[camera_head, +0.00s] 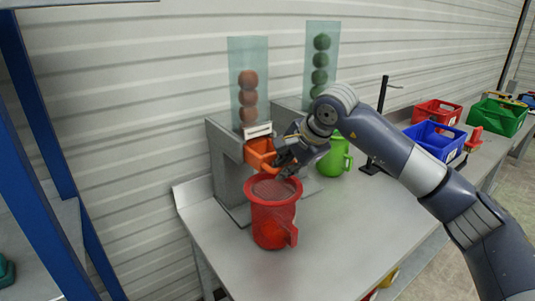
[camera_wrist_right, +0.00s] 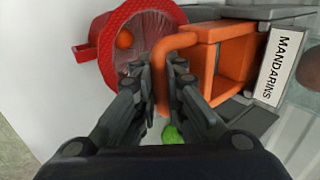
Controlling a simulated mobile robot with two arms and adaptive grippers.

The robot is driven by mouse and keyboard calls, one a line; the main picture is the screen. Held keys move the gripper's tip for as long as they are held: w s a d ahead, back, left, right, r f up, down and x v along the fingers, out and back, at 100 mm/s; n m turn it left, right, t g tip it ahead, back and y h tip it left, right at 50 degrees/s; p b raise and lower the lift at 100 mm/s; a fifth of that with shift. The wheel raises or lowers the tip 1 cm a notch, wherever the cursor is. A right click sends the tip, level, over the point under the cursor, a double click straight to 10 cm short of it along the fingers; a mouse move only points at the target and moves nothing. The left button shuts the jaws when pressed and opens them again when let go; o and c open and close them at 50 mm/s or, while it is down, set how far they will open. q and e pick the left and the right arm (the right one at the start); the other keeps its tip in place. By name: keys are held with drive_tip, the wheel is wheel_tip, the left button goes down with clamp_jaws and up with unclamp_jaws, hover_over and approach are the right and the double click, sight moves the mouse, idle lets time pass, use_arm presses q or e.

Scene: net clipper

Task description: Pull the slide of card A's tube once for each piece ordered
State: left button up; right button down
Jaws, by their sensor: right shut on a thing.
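The orange slide (camera_head: 261,151) sticks out of the grey stand, under a clear tube (camera_head: 249,62) that holds a stack of orange-brown balls. A white label (camera_wrist_right: 279,67) beside the slide reads "MANDARINS". My right gripper (camera_head: 284,165) is shut on the slide's orange handle (camera_wrist_right: 164,68). A red mesh-like container (camera_head: 271,222) stands below and in front of the slide. In the wrist view, one orange ball (camera_wrist_right: 124,39) lies inside it. No card A lettering is legible. My left gripper is not in view.
A second clear tube (camera_head: 320,62) with green balls stands behind, with a green jug (camera_head: 336,158) near it. A black stand (camera_head: 371,167), a blue crate (camera_head: 436,140), a red crate (camera_head: 437,112) and a green crate (camera_head: 497,116) are to the right. The front table (camera_head: 345,235) is clear.

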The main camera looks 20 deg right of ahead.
sight(269, 155)
drive_tip(key=w+a+p, duration=0.2)
drive_tip(key=w, duration=0.5)
drive_tip(key=shift+a+r+p, duration=0.2)
drive_tip(key=shift+r+p, duration=0.05)
drive_tip(key=shift+p, duration=0.1)
drive_tip(key=shift+s, duration=0.1)
drive_tip(key=c, duration=1.7)
unclamp_jaws()
drive_tip(key=shift+o, duration=0.5)
drive_tip(key=shift+s+d, duration=0.1)
drive_tip(key=shift+s, duration=0.1)
drive_tip(key=shift+f, duration=0.1)
